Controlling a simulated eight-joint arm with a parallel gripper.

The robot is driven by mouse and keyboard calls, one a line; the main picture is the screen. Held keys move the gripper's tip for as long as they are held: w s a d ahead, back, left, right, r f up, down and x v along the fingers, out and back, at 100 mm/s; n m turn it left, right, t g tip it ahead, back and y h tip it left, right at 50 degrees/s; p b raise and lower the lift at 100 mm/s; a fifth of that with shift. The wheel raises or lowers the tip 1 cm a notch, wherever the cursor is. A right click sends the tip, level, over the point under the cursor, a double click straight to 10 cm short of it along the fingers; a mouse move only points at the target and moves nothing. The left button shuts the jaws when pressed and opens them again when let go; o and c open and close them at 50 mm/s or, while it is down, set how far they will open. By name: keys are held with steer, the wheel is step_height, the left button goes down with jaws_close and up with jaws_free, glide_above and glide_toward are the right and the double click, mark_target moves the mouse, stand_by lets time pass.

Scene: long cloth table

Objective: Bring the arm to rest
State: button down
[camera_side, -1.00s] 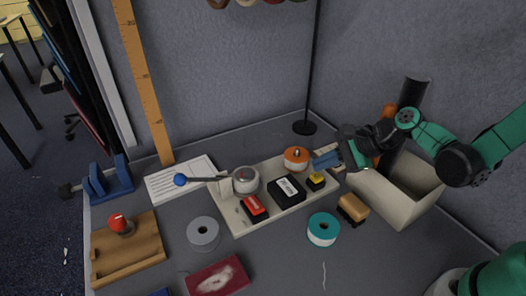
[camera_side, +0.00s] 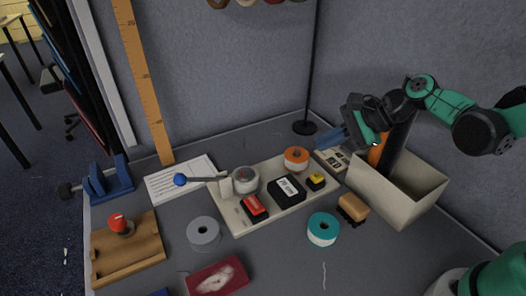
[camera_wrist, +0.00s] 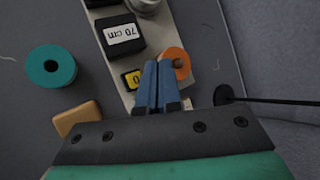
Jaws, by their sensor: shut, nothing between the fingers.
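My gripper (camera_side: 329,139) has blue fingers and is shut and empty. In the side view it hangs in the air at the right, above the table's back, near the right end of the pale tray (camera_side: 240,219). In the wrist view the blue fingers (camera_wrist: 158,88) lie together, pointing over the tray. Beneath them show a yellow-topped block (camera_wrist: 131,79) and an orange tape roll (camera_wrist: 176,62), both apart from the fingers as far as I can tell.
A beige bin (camera_side: 413,207) holding tall objects stands under my arm. A teal roll (camera_side: 323,229), a brush (camera_side: 353,207) and a grey roll (camera_side: 203,233) lie in front. A thin black stand (camera_side: 311,80) rises behind. Open air surrounds the gripper above the tray.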

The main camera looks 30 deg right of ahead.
stand_by(0.6)
steer(key=shift+s+r+n+h, duration=0.2)
steer(key=shift+n+h, duration=0.1)
steer(key=shift+n, duration=0.3)
steer(key=s+d+r+n+h, duration=0.2)
steer(key=s+n+h, duration=0.3)
steer(key=n, duration=1.2)
steer(key=shift+s+d+r+h, duration=0.15)
steer(key=shift+s+r+h, duration=0.2)
steer(key=shift+s, duration=0.3)
steer(key=shift+r, duration=0.1)
steer(key=w+a+r+n+g, duration=0.1)
steer(key=w+r+n+g, duration=0.1)
steer(key=n, duration=0.7)
steer(key=w+a+r+n+g, duration=0.2)
steer(key=w+n+g, duration=0.2)
steer(key=n, duration=0.5)
steer(key=shift+w+r+g, duration=0.25)
steer(key=shift+w+g, duration=0.15)
steer(key=shift+w, duration=0.3)
